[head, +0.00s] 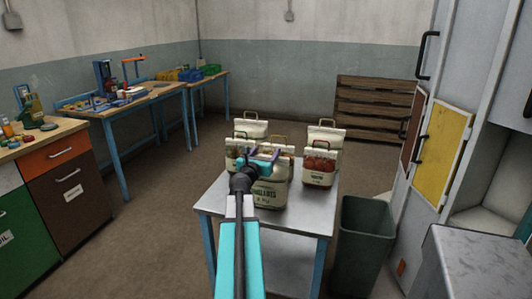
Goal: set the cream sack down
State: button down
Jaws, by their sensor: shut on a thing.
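A cream sack (269,197) with dark printed lettering is at the front middle of the metal table (308,219). My gripper (266,158) is at the top of this sack, shut on it. My arm and gripper hide part of its left side and top. The sack looks upright; I cannot tell whether its base touches the tabletop. Other cream sacks with handles stand behind and beside it: one at the back left (250,129), one at the left (236,150), one at the back right (326,134), and one with a red-brown patch at the right (319,164).
A grey-green bin (362,240) stands close to the table's right side. A grey locker with a yellow panel (442,155) is farther right. The tabletop's front right is bare.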

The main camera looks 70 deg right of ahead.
jog(key=shift+r, duration=0.15)
jog(key=shift+c, duration=2.4)
grip_release()
jog(key=shift+a, duration=0.1)
jog(key=a, duration=0.7)
jog(key=shift+a+b, duration=0.25)
jog(key=shift+b, duration=0.05)
jog(key=shift+s, duration=0.1)
